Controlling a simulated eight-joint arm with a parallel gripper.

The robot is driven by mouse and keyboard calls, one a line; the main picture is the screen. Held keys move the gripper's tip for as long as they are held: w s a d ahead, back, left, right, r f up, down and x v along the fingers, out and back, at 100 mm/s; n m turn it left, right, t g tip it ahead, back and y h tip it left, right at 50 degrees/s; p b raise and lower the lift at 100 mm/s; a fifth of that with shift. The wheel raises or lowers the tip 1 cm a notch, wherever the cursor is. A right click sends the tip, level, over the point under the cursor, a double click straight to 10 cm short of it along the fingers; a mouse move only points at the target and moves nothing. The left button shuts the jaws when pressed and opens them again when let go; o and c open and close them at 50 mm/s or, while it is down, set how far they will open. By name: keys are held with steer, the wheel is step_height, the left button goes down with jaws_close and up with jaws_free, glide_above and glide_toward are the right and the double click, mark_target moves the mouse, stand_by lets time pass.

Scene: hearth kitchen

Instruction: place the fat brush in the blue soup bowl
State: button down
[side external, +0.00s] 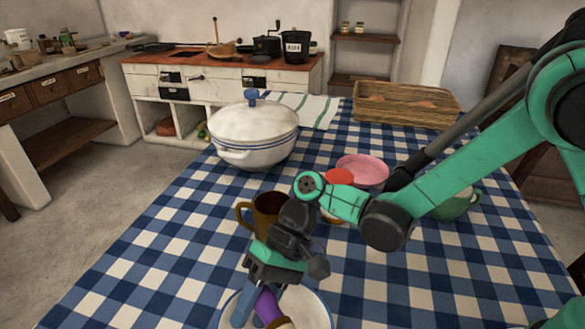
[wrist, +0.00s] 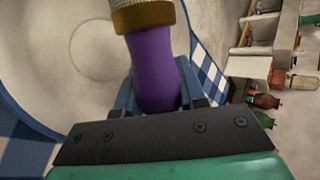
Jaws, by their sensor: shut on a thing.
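The fat brush has a purple handle (wrist: 155,70) and a brass-coloured ferrule (wrist: 143,16); its far end is cut off in the wrist view. In the side view its purple handle (side external: 267,307) shows at the bottom edge. My gripper (side external: 256,308) points down with its blue fingers shut on the handle; it also shows in the wrist view (wrist: 157,92). The soup bowl (side external: 313,308), pale inside with a blue rim, lies under the gripper, partly cut off. Its pale inside (wrist: 60,55) lies behind the brush in the wrist view. I cannot tell whether the brush touches the bowl.
A brown mug (side external: 268,211) stands just behind my gripper. A white lidded pot (side external: 255,140), a pink bowl (side external: 365,168), a green cup (side external: 457,207) and a wicker tray (side external: 405,105) stand farther back. The checked cloth (side external: 150,270) is clear at left.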

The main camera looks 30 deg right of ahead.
steer(key=shift+c, duration=2.1)
jaws_free()
step_height(320, 180, up, 7)
steer(key=shift+r, duration=0.1)
steer(key=d+r+m+t+h, duration=0.1)
steer(key=d+t+h, duration=0.7)
steer(key=d, duration=1.6)
steer(key=r+t, duration=0.1)
steer(key=t, duration=0.2)
steer(key=shift+w+d+h, duration=0.15)
steer(key=shift+d+h, duration=0.15)
